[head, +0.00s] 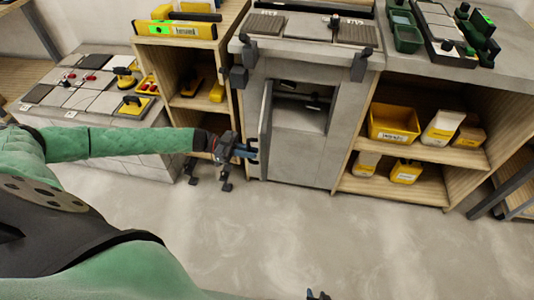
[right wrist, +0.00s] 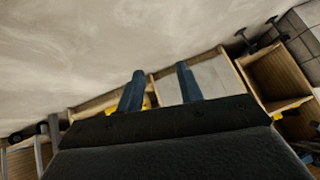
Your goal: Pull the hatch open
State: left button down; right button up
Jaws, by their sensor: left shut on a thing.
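The hatch (head: 266,125) is a grey door on the front of the grey cabinet (head: 305,165). It stands swung outward at the left of the opening and shows nearly edge-on. The dark recess (head: 310,113) behind it is exposed, with a dark fitting inside. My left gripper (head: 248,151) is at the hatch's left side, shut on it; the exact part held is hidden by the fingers. My right gripper (right wrist: 160,85) is open, with two blue fingers apart and nothing between them; its tip also shows at the bottom edge of the head view (head: 318,295).
Right of the cabinet, a wooden shelf (head: 445,155) holds a yellow bin (head: 393,124) and several bags. On the left are an open shelf (head: 190,100) and a tiled bench (head: 85,95). Dark clamps (head: 225,178) stand low near my left gripper. The floor (head: 350,240) in front is clear.

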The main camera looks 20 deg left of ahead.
pick_arm(q)
jog(key=a+m+g+b, duration=0.2)
jog(key=a+m+g, duration=0.2)
jog(key=a+g, duration=0.3)
jog(key=a, duration=0.4)
jog(key=shift+w+a+m, duration=0.3)
jog(key=shift+w, duration=0.1)
jog(key=c, duration=1.8)
grip_release()
